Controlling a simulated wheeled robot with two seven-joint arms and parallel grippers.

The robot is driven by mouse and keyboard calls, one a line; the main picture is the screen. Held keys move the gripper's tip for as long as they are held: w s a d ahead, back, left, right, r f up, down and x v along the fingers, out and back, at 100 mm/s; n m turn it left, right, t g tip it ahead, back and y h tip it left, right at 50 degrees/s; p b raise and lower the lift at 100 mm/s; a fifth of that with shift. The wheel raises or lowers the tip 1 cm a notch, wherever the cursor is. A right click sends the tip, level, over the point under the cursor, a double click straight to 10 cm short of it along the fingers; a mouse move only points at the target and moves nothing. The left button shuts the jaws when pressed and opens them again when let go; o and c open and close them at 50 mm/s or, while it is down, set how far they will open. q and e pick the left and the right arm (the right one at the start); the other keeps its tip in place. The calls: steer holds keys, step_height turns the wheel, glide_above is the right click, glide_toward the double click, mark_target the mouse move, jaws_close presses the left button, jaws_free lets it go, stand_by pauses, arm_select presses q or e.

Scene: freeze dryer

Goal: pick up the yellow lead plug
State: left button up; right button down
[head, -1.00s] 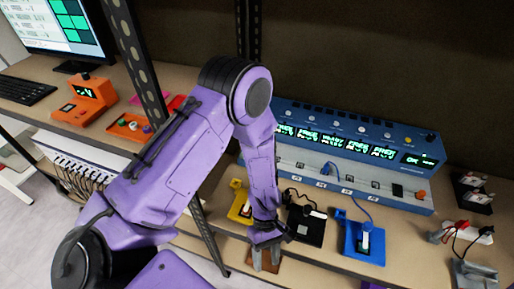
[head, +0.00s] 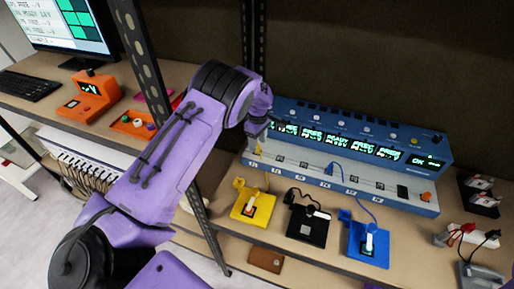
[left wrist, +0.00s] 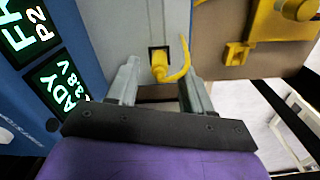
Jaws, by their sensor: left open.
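The yellow lead plug (left wrist: 160,68) sits in a dark square socket on the pale panel in the left wrist view, with its yellow lead curving off to the right. In the head view the yellow lead (head: 262,172) shows near the left end of the blue machine (head: 295,163). My left gripper (left wrist: 163,80) is open, its two grey fingers either side of the plug and apart from it. In the head view my left wrist (head: 258,125) is in front of the machine's left end, and the fingers are hard to make out. My right gripper is not in view.
A yellow stand (head: 243,214), a black stand (head: 306,233) and a blue stand (head: 375,256) are on the shelf in front of the machine. A blue plug (head: 331,171) is in the panel. A metal upright (head: 203,222) stands left of the shelf.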

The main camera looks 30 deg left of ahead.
arm_select(q)
steer(key=f, duration=0.1)
steer(key=f+p, duration=0.1)
steer(key=shift+a+f, duration=0.25)
steer(key=shift+f, duration=0.6)
jaws_close()
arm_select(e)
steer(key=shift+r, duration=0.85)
arm_select(q)
steer(key=shift+r, duration=0.1)
